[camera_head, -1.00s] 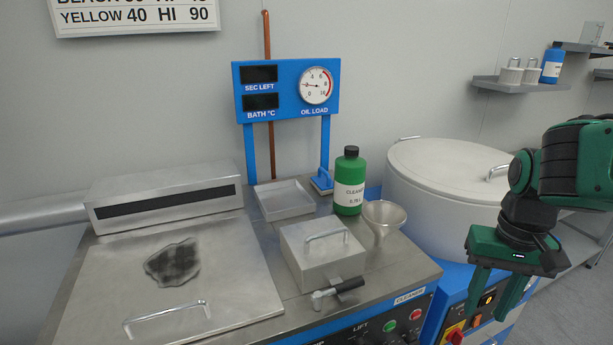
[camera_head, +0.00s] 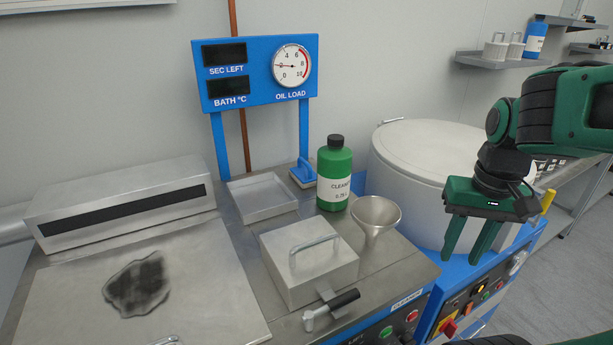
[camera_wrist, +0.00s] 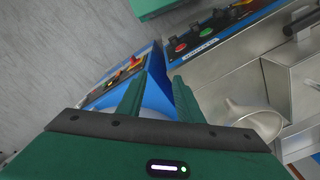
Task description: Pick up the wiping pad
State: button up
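The wiping pad (camera_head: 302,173) looks to be the small blue-handled block with a pale underside. It sits at the back of the steel worktop, at the foot of the blue display frame's right post, behind and left of the green cleaner bottle (camera_head: 334,174). My gripper (camera_head: 463,255) hangs at the right, fingers pointing down, in front of the large round white-lidded vessel and well away from the pad. In the wrist view my gripper (camera_wrist: 158,95) has its two green fingers apart with nothing between them. The pad is not seen in the wrist view.
A shallow steel tray (camera_head: 262,198) is left of the pad. A dark stain (camera_head: 138,284) marks the left lid. The round vessel (camera_head: 425,170) stands behind my gripper.

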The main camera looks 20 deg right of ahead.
jog(key=w+a+r+n+t, duration=0.15)
jog(key=w+r, duration=0.25)
jog(key=w, duration=0.7)
jog(key=w+a+r+n+t+y, duration=0.1)
jog(key=w+a+r+n, duration=0.15)
jog(key=w, duration=0.85)
jog(key=w+a+r+n+t, duration=0.1)
jog(key=w+a+r, duration=0.25)
jog(key=w, duration=0.75)
jog(key=n+y, duration=0.2)
jog(key=n, duration=0.1)
send_over(305, 170)
jog(key=s, duration=0.3)
jog(key=shift+s+d+f, duration=0.1)
jog(key=shift+d+f, duration=0.05)
jog(key=shift+f, duration=4.9)
grip_shut()
